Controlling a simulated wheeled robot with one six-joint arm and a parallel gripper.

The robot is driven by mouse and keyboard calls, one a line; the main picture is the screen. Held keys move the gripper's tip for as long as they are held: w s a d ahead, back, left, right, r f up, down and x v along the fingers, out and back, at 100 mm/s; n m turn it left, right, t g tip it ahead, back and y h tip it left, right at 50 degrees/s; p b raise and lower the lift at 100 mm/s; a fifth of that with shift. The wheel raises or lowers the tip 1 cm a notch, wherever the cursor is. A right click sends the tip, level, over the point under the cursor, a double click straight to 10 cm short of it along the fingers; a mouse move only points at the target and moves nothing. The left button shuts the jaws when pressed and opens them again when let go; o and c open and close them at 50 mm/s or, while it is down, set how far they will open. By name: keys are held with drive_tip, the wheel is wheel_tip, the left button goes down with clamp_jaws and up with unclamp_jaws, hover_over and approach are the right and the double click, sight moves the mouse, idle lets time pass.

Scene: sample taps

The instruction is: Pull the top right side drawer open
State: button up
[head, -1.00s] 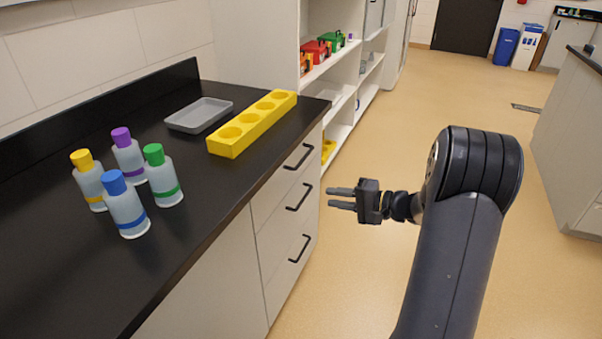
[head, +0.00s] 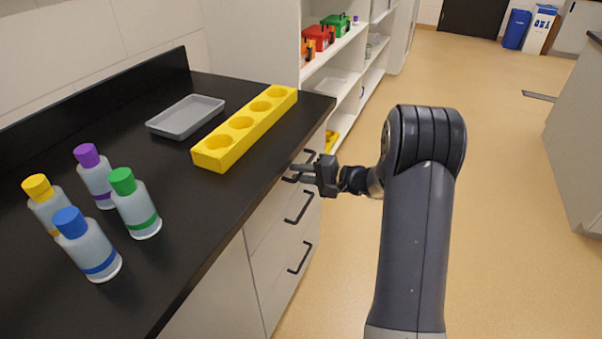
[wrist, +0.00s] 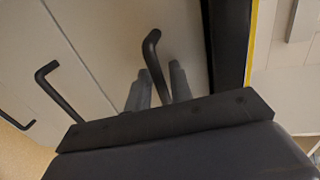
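The top drawer's black bar handle (head: 309,155) is on the upper drawer front (head: 275,207) under the dark counter, and the drawer looks closed. My gripper (head: 296,173) is at this handle, its fingers pointing left at the drawer front and partly covering the handle. In the wrist view the two grey fingers (wrist: 156,82) are apart, and the top handle (wrist: 152,50) shows between them, with no clear grip on it. Whether either finger touches the handle cannot be told.
Lower drawers have handles, the middle one (head: 299,206) and bottom one (head: 300,258). The counter (head: 190,215) holds several capped bottles, a grey tray (head: 186,117) and a yellow rack (head: 213,153). An open shelf stands beyond. The floor (head: 500,240) at right is clear.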

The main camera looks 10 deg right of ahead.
clamp_jaws()
drive_tip(key=shift+d, duration=0.1)
